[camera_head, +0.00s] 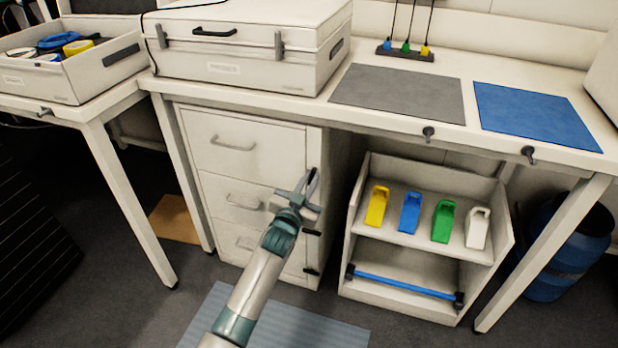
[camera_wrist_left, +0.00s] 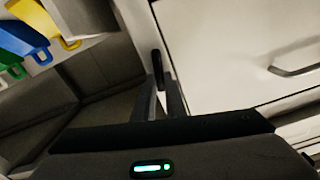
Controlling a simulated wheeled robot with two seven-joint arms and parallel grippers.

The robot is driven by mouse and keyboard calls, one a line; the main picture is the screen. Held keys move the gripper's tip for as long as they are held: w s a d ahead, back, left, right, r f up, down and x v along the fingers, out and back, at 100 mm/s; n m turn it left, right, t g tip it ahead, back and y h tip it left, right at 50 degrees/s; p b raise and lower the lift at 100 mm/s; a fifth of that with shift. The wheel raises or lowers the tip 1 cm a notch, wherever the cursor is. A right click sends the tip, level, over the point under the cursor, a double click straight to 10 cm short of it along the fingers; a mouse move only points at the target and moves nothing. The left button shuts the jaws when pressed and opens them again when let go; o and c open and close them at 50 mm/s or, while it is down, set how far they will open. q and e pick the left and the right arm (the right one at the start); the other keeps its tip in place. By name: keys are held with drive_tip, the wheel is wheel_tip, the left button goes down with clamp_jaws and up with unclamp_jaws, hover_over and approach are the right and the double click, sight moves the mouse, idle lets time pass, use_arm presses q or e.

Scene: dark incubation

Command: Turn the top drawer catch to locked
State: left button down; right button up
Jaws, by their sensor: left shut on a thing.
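The drawer cabinet has a top drawer (camera_head: 235,143) with a grey bar handle, and its front is closed. The top drawer catch (camera_wrist_left: 157,65) is a small black lever at the drawer's edge, seen in the left wrist view between my fingertips. My left gripper (camera_head: 309,186) is at the cabinet's right front edge, shut on the catch; in the left wrist view the gripper (camera_wrist_left: 158,95) reaches up to it. My right gripper is not in view.
Two lower black catches (camera_head: 312,232) lie roughly level below. Right of the cabinet, an open shelf (camera_head: 412,255) holds yellow, blue, green and white holders and a blue bar. The tabletop (camera_head: 470,135) overhangs above, bearing a white case (camera_head: 245,45) and mats.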

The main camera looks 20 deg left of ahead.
use_arm(q)
drive_tip(key=shift+d+f+m+p, duration=0.15)
drive_tip(key=shift+f+m+p, duration=0.15)
drive_tip(key=shift+m, duration=2.25)
drive_tip(key=shift+d+f+m+p, duration=0.15)
drive_tip(key=shift+d+m+p, duration=0.1)
drive_tip(key=shift+m, duration=2.35)
drive_tip(key=shift+d+f+m+p, duration=0.1)
drive_tip(key=shift+f+m+p, duration=0.2)
drive_tip(key=shift+m, duration=2.25)
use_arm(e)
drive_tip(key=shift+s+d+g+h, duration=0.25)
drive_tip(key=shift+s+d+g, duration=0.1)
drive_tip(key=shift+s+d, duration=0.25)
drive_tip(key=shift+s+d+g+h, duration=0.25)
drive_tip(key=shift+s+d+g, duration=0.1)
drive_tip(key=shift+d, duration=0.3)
use_arm(q)
drive_tip(key=c, duration=1.8)
unclamp_jaws()
drive_tip(key=shift+s, duration=0.1)
